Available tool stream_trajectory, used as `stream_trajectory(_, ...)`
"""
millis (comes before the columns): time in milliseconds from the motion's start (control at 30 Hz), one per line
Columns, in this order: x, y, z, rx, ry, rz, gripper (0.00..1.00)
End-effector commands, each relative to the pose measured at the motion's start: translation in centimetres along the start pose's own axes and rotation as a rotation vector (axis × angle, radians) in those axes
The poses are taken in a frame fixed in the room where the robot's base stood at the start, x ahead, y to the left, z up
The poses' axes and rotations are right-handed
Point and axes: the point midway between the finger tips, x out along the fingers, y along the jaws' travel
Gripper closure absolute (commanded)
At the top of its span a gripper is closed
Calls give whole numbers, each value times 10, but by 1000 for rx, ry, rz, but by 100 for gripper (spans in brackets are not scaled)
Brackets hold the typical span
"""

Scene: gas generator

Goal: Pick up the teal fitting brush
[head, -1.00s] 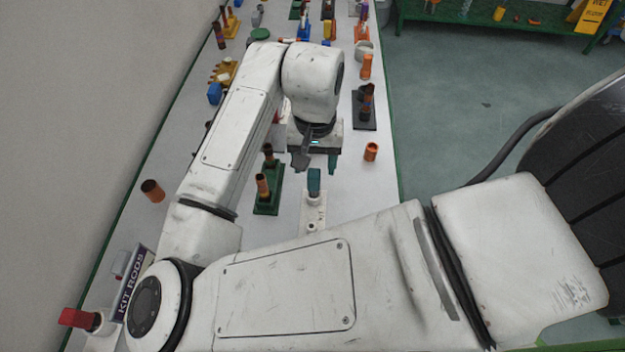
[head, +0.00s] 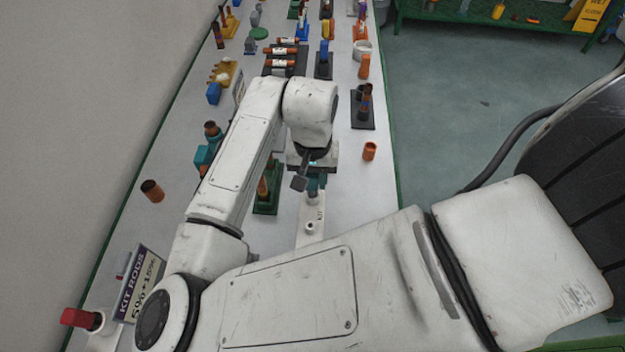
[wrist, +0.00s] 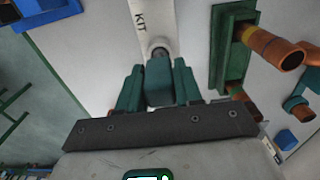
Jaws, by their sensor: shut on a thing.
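The teal fitting brush (wrist: 158,82) stands in a white holder marked KIT (wrist: 150,22). In the wrist view my gripper (wrist: 158,86) has its teal fingers on both sides of the brush's block-shaped head and is shut on it. In the head view my gripper (head: 312,184) is low over the white holder (head: 311,213). The brush is mostly hidden there behind the gripper. Its lower end meets the holder's socket.
A green stand with copper pipes (head: 266,202) is close to the left of the holder. An orange copper fitting (head: 370,151) stands to the right. A KIT RODS sign (head: 138,283) is at the near left.

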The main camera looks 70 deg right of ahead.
Motion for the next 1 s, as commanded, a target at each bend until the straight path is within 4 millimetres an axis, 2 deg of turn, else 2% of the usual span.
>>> stream_trajectory(33,0,0,0,0,0,0,74)
stream_trajectory(200,0,0,0,0,0,0,88)
stream_trajectory(567,-6,0,0,0,0,0,88)
stream_trajectory(767,-29,0,0,1,2,-1,88)
stream_trajectory(1000,-71,32,10,7,5,0,88)
